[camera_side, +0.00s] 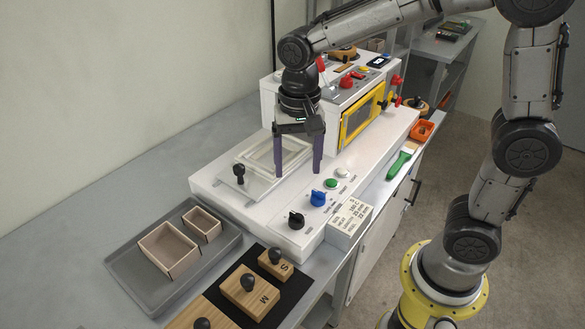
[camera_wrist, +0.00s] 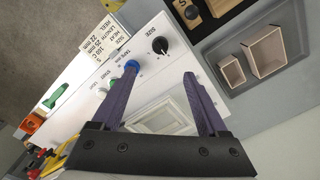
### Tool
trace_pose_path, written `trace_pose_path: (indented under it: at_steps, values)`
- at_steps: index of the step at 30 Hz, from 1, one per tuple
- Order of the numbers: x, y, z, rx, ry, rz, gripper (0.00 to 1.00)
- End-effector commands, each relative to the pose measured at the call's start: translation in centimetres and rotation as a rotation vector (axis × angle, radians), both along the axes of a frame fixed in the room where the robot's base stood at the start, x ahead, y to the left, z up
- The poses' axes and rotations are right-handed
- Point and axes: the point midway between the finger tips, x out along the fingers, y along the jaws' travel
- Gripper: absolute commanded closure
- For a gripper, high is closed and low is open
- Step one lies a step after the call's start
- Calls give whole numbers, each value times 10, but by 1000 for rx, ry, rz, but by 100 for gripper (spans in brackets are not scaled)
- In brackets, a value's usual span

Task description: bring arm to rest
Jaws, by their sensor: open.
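My gripper (camera_side: 297,165) hangs pointing down above the white box-forming machine (camera_side: 225,195). Its two purple fingers are spread apart with nothing between them. In the wrist view, my gripper (camera_wrist: 162,80) also shows open and empty. Below and behind the fingers is the machine's white rectangular frame (camera_side: 250,157), with a black knob (camera_side: 239,174) at its left corner. The fingers partly cover the frame and the panel in the side view.
A grey tray (camera_side: 125,275) at left holds two open boxes (camera_side: 168,249). Wooden blocks with black knobs (camera_side: 250,292) lie on a black mat. The panel has a blue knob (camera_side: 318,198) and a green button (camera_side: 330,183). A label block (camera_side: 349,222) and green-handled scraper (camera_side: 400,164) sit at right.

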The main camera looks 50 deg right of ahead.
Motion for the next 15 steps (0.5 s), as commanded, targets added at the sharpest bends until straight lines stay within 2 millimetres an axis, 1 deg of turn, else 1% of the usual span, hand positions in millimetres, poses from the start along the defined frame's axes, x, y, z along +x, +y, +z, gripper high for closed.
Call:
trace_pose_path:
  at_steps: [2, 5, 7, 10, 12, 15]
  values:
    - [-1, -5, 15, 8, -46, -14, 23]
    - [-16, -16, 39, 18, -117, -40, 23]
    - [-33, -25, 55, 23, -177, -37, 23]
    - [-62, -37, 71, 17, -263, 22, 23]
    - [-82, -43, 77, 3, -319, 86, 23]
    - [-110, -51, 79, -30, -390, 198, 23]
